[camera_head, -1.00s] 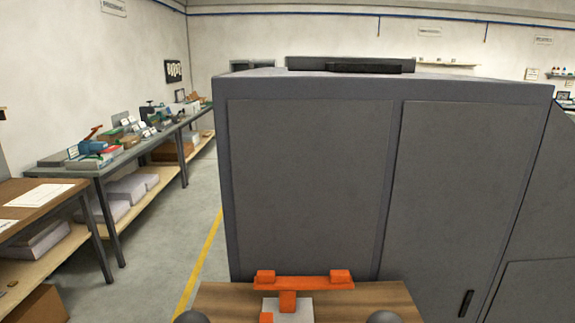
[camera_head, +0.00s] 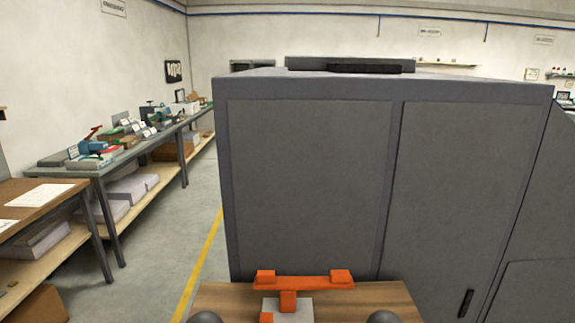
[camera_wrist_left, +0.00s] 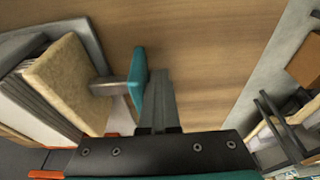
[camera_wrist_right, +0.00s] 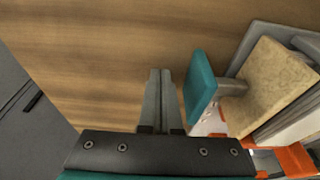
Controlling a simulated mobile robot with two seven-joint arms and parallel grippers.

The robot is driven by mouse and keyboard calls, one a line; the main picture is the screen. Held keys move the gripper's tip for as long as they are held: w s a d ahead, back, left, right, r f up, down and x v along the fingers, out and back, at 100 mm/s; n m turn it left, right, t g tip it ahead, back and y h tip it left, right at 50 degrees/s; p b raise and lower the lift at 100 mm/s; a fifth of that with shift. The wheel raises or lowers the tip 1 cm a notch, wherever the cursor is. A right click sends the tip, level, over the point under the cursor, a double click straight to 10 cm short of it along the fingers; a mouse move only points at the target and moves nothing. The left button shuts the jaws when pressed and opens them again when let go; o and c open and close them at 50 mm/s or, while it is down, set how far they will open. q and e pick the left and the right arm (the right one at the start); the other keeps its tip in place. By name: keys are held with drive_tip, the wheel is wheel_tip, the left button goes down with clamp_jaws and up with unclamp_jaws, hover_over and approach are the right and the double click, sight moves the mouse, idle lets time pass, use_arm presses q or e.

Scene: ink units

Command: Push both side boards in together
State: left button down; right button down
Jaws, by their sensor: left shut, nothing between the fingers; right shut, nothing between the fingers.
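In the left wrist view one side board (camera_wrist_left: 72,82) is a tan slab with a grey stem ending in a teal pad (camera_wrist_left: 137,84). My left gripper (camera_wrist_left: 158,80) is shut and empty just outside this pad; I cannot tell if it touches. In the right wrist view the other tan side board (camera_wrist_right: 270,88) has a matching stem and teal pad (camera_wrist_right: 200,86). My right gripper (camera_wrist_right: 160,76) is shut and empty outside that pad, with a narrow gap showing. Pale layered sheets (camera_wrist_left: 35,88) stand against the inner side of the left board. Neither gripper's fingers show in the head view.
The fixture, with an orange bar (camera_head: 304,282), stands on a wooden table (camera_head: 220,297). A large grey cabinet (camera_head: 310,180) stands behind it. Benches with items (camera_head: 90,165) line the left wall. Bare tabletop lies outside both pads.

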drive_tip(key=shift+a, duration=1.3)
use_arm(q)
drive_tip(key=shift+d, duration=0.55)
use_arm(e)
drive_tip(key=shift+a, duration=0.55)
use_arm(q)
drive_tip(key=shift+d, duration=0.6)
use_arm(e)
drive_tip(key=shift+a, duration=0.55)
idle(0.4)
use_arm(q)
drive_tip(key=shift+a+r, duration=0.3)
drive_tip(key=shift+a, duration=0.6)
drive_tip(key=shift+a+r, duration=0.35)
drive_tip(key=shift+a, duration=0.5)
drive_tip(key=shift+a+r, duration=0.3)
drive_tip(key=shift+a, duration=0.6)
use_arm(e)
drive_tip(key=shift+d, duration=0.1)
